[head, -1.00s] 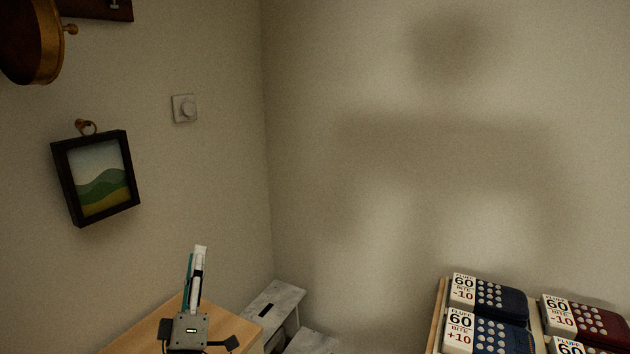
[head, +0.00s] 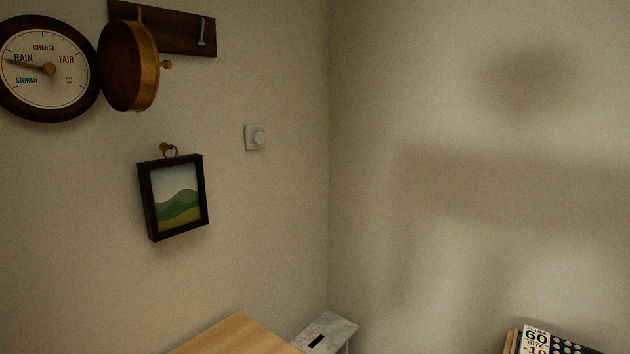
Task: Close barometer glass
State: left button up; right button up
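The barometer (head: 48,70) hangs on the left wall at the upper left. Its round white dial shows the words RAIN, CHANGE, FAIR and STORMY, and its left edge is cut off by the picture. The barometer glass (head: 128,66), in a round brass frame with a small knob on its right side, is swung open to the right of the dial, jutting out from the wall. Neither of my grippers is in view.
A dark hook rail (head: 175,27) is behind and above the glass. A framed landscape picture (head: 175,198) hangs below, with a wall dial (head: 256,137) to its right.

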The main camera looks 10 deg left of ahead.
aim_at(129, 64)
jog(key=u, duration=1.6)
